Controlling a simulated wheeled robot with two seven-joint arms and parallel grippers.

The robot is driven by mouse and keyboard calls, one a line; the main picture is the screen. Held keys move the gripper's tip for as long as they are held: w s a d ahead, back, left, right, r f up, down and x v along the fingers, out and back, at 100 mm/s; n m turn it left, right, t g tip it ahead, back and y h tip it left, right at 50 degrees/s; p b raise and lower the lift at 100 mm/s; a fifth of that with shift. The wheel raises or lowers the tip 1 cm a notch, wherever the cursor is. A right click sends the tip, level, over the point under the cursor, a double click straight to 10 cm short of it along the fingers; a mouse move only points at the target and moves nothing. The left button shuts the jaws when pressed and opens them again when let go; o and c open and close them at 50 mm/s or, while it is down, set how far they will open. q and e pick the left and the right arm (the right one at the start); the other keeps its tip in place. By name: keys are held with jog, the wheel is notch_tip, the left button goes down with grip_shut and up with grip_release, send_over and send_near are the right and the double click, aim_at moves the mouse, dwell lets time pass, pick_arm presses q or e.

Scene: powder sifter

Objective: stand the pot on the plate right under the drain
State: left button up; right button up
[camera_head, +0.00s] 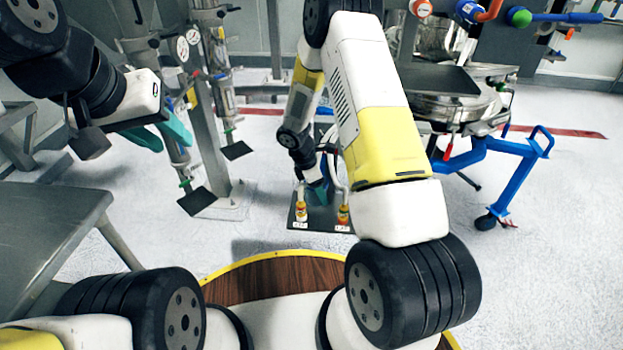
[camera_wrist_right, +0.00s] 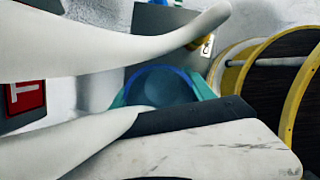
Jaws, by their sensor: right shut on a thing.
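My right gripper (camera_wrist_right: 162,95) is shut on the pot (camera_wrist_right: 165,84), a round blue-rimmed vessel between its teal fingers in the right wrist view. White pipes and a pale link cover part of it there. In the head view my right gripper (camera_head: 320,188) is low and far, beside white pipes over a dark plate (camera_head: 322,221) on the floor; the pot cannot be made out clearly there. I cannot tell whether the pot touches the plate. The drain cannot be picked out with certainty. My left gripper (camera_head: 165,138) is open and empty, with teal fingers apart, at upper left.
White pipes with yellow-orange fittings (camera_head: 343,214) stand close by my right gripper. Another dark plate (camera_head: 196,201) lies at a steel post to the left. A blue wheeled frame (camera_head: 490,165) stands right. A grey table (camera_head: 45,235) is at left. Pale floor between is free.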

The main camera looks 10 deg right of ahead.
jog(key=shift+f, duration=2.35)
jog(key=shift+f, duration=0.1)
jog(key=o, duration=1.4)
jog(key=shift+c, duration=0.2)
